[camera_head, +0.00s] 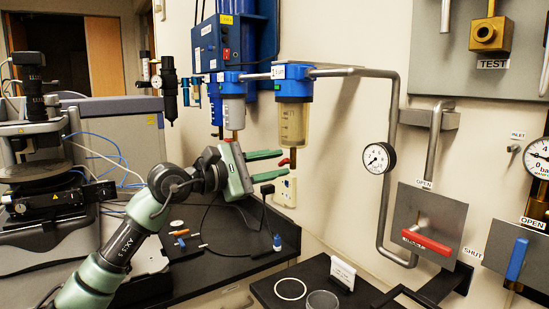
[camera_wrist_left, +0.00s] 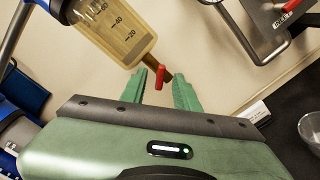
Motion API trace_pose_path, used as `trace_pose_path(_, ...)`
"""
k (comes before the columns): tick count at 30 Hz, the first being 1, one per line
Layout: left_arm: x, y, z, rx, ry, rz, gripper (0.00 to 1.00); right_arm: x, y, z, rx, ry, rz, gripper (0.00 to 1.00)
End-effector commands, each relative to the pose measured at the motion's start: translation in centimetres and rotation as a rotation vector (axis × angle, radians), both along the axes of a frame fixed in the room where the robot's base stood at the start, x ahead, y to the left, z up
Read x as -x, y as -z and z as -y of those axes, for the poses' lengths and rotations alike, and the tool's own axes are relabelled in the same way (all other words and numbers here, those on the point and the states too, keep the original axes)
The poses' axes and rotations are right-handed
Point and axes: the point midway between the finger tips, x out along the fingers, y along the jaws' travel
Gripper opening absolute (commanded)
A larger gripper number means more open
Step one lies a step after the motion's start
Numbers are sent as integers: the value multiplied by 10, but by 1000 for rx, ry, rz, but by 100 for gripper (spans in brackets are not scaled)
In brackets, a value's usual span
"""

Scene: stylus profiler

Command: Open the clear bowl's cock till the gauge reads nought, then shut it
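The clear bowl (camera_head: 292,126) hangs under a blue filter head and holds amber liquid; it also shows in the wrist view (camera_wrist_left: 115,30). Below it is a brass drain cock (camera_head: 293,155) with a small red lever (camera_head: 284,162). My left gripper (camera_head: 284,164) is open just below the bowl, fingers pointing right. In the wrist view the red lever (camera_wrist_left: 159,77) appears between the green fingertips (camera_wrist_left: 159,82), with space on both sides; contact is not seen. A round white gauge (camera_head: 379,158) sits on the pipe right of the bowl; its reading is too small to tell. My right gripper is not in view.
A second, greyer bowl (camera_head: 233,110) hangs left of the clear one. A red-handled valve (camera_head: 428,242) and a blue-handled valve (camera_head: 517,258) are on wall plates at right. A black bench (camera_head: 230,262) with small items lies below; a white socket (camera_head: 285,192) is behind.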

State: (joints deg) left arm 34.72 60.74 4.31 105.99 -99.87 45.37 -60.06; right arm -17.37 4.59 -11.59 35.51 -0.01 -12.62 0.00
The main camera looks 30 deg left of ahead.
Motion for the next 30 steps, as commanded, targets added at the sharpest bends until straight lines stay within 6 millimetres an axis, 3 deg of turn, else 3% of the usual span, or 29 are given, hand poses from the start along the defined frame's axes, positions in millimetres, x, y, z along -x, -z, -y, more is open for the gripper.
trace_pose_path(7,-1,1,0,0,0,0,31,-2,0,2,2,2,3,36)
trace_pose_path(10,-1,1,0,1,0,0,3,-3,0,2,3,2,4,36)
trace_pose_path(11,-1,1,0,1,0,0,0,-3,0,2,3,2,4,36)
trace_pose_path(22,-1,1,0,26,-1,-11,0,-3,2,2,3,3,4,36)
trace_pose_path(30,-1,2,0,159,-1,-66,0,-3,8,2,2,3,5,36)
